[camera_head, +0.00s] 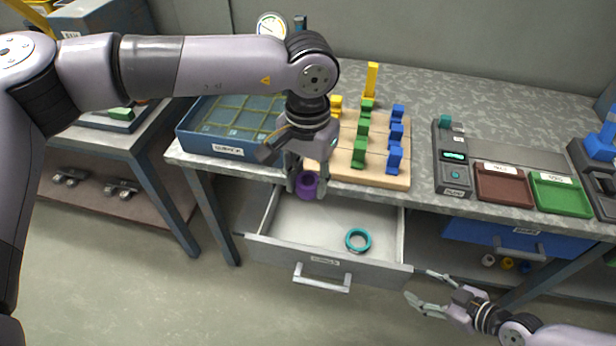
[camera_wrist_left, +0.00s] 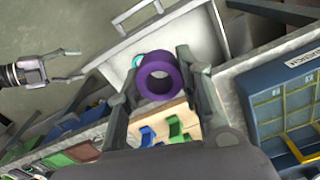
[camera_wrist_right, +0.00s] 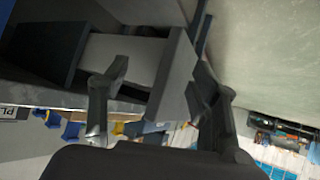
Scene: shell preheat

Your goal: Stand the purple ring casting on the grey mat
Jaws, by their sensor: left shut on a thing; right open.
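The purple ring casting (camera_head: 307,194) is held in my left gripper (camera_head: 308,186), above the back of the open drawer, near the table's front edge. In the left wrist view, the ring (camera_wrist_left: 185,66) sits between the two fingers, its hole facing the camera. A smooth flat grey panel (camera_head: 515,150) lies on the table behind the red and green trays; I cannot tell if it is the grey mat. My right gripper (camera_head: 427,285) is open and empty, low in front of the table, right of the drawer. It also shows open in the left wrist view (camera_wrist_left: 75,66).
The open drawer (camera_head: 384,253) holds a teal ring (camera_head: 367,241). A wooden board (camera_head: 345,176) with yellow, green and blue blocks stands behind. A blue divided box (camera_head: 186,143) is left; a device (camera_head: 452,176), red tray (camera_head: 503,186) and green tray (camera_head: 562,196) are right.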

